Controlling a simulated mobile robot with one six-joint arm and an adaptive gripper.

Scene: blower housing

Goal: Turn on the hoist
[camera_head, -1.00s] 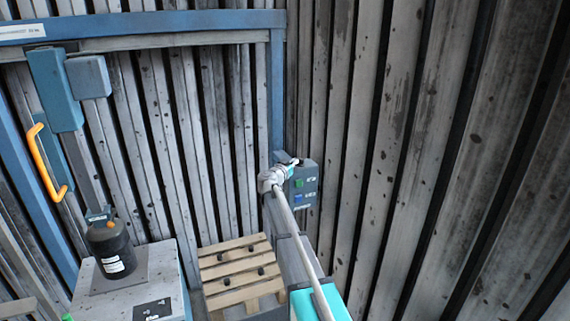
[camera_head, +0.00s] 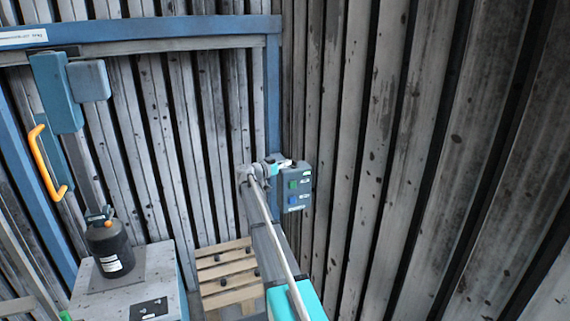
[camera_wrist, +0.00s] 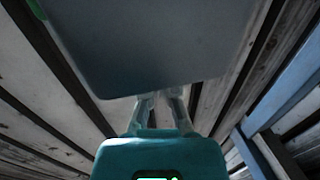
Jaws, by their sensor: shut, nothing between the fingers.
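A grey control box (camera_head: 304,170) with a green button (camera_head: 292,184) and a blue button (camera_head: 293,200) is mounted by the corner post, in the head view. My gripper (camera_head: 287,163) is at the box's upper left edge, in front of the green button's level or above it; whether it touches the box is unclear. In the wrist view the box (camera_wrist: 155,45) fills the upper middle, and my shut, empty fingers (camera_wrist: 160,97) reach up to its lower edge, their tips partly hidden. The blue-grey hoist unit (camera_head: 55,92) with an orange handle (camera_head: 45,165) hangs at the left.
A blue frame (camera_head: 180,28) spans the top left. A dark canister (camera_head: 108,247) stands on a grey cabinet (camera_head: 168,265). A wooden pallet (camera_head: 222,268) lies beside my arm. A weathered plank wall (camera_head: 400,150) rises close on the right.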

